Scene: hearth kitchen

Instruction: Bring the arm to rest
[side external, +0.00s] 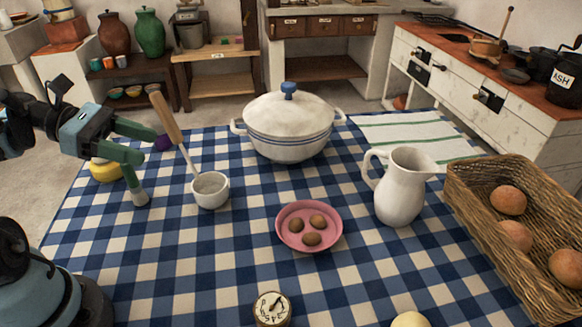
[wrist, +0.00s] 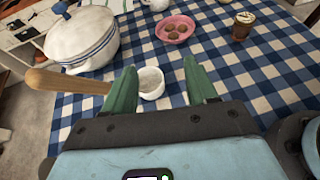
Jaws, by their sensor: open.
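My gripper (side external: 150,168) is at the left of the table in the side external view, its green fingers spread. In the wrist view my gripper (wrist: 160,66) is open, with nothing held between the fingers. A small white cup (side external: 211,191) stands on the checked cloth just right of my gripper. A wooden-handled utensil (side external: 166,118) leans out of the cup to the upper left. The cup also shows in the wrist view (wrist: 151,84), between and beyond the fingers, with the handle (wrist: 62,82) passing toward the left finger. I cannot tell whether they touch.
A lidded white pot (side external: 288,130), a pink plate (side external: 285,235) with three brown round things, a white pitcher (side external: 404,195) and a wicker basket (side external: 470,205) stand on the table. A yellow thing (side external: 104,171) is partly hidden behind my gripper.

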